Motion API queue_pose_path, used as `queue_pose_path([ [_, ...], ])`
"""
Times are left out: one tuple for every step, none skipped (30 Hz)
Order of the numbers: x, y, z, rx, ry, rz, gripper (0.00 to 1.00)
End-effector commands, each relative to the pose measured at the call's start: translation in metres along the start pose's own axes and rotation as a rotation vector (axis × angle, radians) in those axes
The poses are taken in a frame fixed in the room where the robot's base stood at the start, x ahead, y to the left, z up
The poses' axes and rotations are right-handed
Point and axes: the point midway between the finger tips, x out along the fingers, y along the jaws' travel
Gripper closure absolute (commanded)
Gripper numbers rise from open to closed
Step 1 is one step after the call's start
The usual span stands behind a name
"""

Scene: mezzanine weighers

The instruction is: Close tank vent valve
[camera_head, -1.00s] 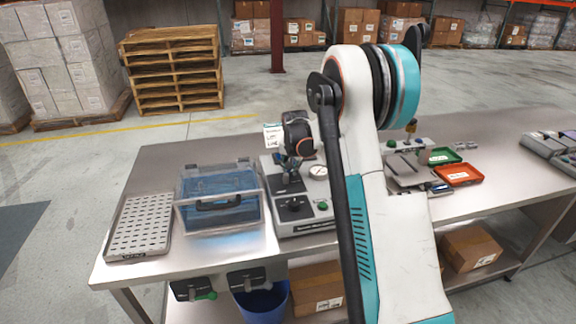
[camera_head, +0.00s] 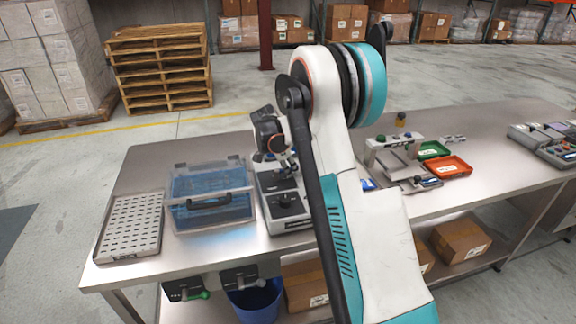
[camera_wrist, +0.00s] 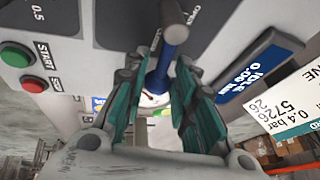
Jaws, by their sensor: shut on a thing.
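A blue lever handle (camera_wrist: 172,36) stands out from a grey panel (camera_wrist: 62,80) in the wrist view, with lettering beside it, partly readable as OPEN. My gripper (camera_wrist: 160,72) is shut on this handle, its teal fingers on either side of it. In the head view my gripper (camera_head: 286,160) is over the grey bench machine (camera_head: 284,222), right of the clear lidded tank (camera_head: 210,207) with blue inside. My arm hides much of the machine, and the lever cannot be made out there.
The panel has a green START button (camera_wrist: 14,56), a red button (camera_wrist: 33,84) and a display (camera_wrist: 262,72) reading IDLE. A white tag (camera_wrist: 285,105) hangs close at right. A perforated tray (camera_head: 131,226) lies left of the tank; green and red trays (camera_head: 447,168) lie right.

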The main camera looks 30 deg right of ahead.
Motion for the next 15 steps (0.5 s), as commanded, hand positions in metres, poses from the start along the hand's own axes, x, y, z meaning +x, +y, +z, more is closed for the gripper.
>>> queue_pose_path([
  [-0.0006,0.0007,0.0009,0.021,0.004,0.009,1.0],
  [-0.0007,0.0013,0.0009,0.035,0.006,0.014,1.0],
  [-0.0009,0.0021,0.0008,0.05,0.01,0.021,1.0],
  [-0.001,0.0027,0.0008,0.062,0.012,0.025,1.0],
  [-0.0011,0.0033,0.0007,0.071,0.014,0.03,1.0],
  [-0.0012,0.0038,0.0007,0.083,0.017,0.035,1.0],
  [-0.0013,0.0041,0.0007,0.091,0.019,0.037,1.0],
  [-0.0013,0.0044,0.0007,0.097,0.02,0.04,1.0],
  [-0.0014,0.0047,0.0007,0.104,0.022,0.043,1.0],
  [-0.0015,0.0049,0.0007,0.109,0.023,0.044,1.0],
  [-0.0015,0.0051,0.0007,0.113,0.023,0.046,1.0],
  [-0.0016,0.0054,0.0008,0.117,0.024,0.048,1.0],
  [-0.0016,0.0055,0.0008,0.12,0.025,0.049,1.0],
  [-0.0016,0.0056,0.0008,0.121,0.025,0.05,1.0],
  [-0.0016,0.0058,0.0008,0.123,0.025,0.051,1.0],
])
